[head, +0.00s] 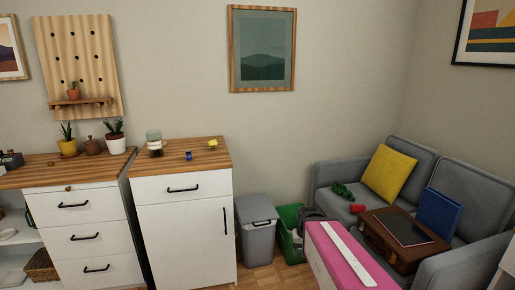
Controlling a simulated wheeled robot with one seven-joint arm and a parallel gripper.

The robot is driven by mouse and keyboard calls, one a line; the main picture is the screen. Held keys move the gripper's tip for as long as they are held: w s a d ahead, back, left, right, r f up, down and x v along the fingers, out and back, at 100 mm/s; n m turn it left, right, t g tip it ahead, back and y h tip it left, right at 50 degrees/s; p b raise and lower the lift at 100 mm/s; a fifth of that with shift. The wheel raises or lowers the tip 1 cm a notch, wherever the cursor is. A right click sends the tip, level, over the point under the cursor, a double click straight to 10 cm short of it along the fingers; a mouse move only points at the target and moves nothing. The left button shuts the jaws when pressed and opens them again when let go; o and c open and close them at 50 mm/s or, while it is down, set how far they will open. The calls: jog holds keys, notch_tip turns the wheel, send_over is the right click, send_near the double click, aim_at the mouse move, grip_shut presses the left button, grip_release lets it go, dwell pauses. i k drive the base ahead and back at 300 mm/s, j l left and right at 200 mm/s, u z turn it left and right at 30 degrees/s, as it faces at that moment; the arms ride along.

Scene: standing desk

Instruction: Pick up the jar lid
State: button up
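I cannot make out a jar lid for certain. A glass jar-like container (154,140) with a dark lower part stands on the wooden top of the middle white cabinet (185,215). On the same top are a small blue object (188,156) and a small yellow object (212,144), too small to identify. My gripper is not in view.
Potted plants (115,143) stand on the left wooden top (85,170). A grey bin (257,225) and a green bin (290,238) are right of the cabinet. A pink and white shape (345,258) fills the bottom foreground, before a grey sofa (340,172).

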aim_at(153, 137)
jog(key=u, duration=1.3)
jog(key=k+l, duration=0.2)
jog(key=l, duration=0.15)
